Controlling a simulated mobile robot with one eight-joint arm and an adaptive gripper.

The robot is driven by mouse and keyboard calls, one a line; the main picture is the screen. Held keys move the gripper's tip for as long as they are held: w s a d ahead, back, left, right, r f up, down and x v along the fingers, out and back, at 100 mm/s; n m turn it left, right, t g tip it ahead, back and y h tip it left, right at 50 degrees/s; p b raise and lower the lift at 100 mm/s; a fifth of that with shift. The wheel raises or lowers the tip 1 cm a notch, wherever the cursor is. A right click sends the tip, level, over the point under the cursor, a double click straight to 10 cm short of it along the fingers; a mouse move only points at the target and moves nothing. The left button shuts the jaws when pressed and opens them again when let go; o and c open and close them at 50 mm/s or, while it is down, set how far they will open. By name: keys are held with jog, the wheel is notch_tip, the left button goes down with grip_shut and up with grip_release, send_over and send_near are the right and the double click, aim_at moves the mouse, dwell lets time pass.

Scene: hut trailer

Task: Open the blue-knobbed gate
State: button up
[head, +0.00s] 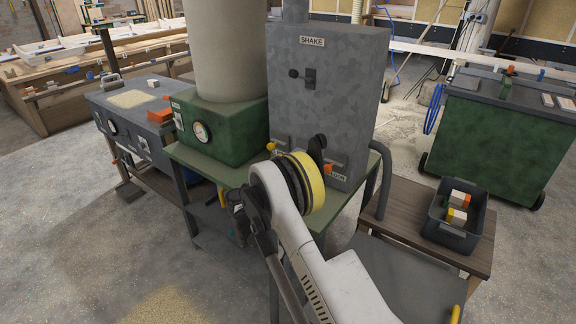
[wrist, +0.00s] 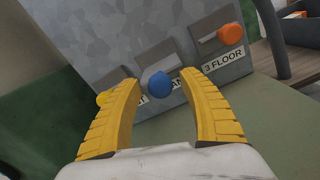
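The blue knob (wrist: 159,84) sits on a small grey gate at the foot of a grey metal cabinet. Its label is mostly hidden by my gripper. My gripper (wrist: 160,77) has two ribbed yellow fingers, spread apart, with the blue knob between their tips in the picture. Whether the fingers touch it I cannot tell. An orange knob (wrist: 230,33) labelled "3 FLOOR" is on the right, and a yellow knob (wrist: 102,98) is partly behind the left finger. In the head view my arm hides the blue knob; the yellow knob (head: 271,146) and orange knob (head: 328,168) show.
A grey bin (head: 455,238) with blocks sits on a wooden bench at right. A green wheeled container (head: 495,130) stands behind.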

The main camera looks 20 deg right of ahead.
jog(key=shift+a, duration=0.1)
jog(key=v, duration=1.2)
jog(key=s+d+r+m+g+y, duration=0.2)
jog(key=s+d+r+m+y, duration=0.1)
jog(key=s+r+m, duration=0.25)
jog(key=s+d+r+m+g+y, duration=0.1)
jog(key=s+d+r+m+y, duration=0.25)
jog(key=s+r, duration=0.35)
jog(key=s+a+m+y, duration=0.4)
jog(key=s+m, duration=0.2)
jog(key=s, duration=0.7)
jog(key=s+a+m+y, duration=0.4)
jog(key=s+m, duration=0.2)
jog(key=s, duration=0.6)
jog(key=shift+s+f, duration=0.2)
jog(key=shift+s, duration=0.15)
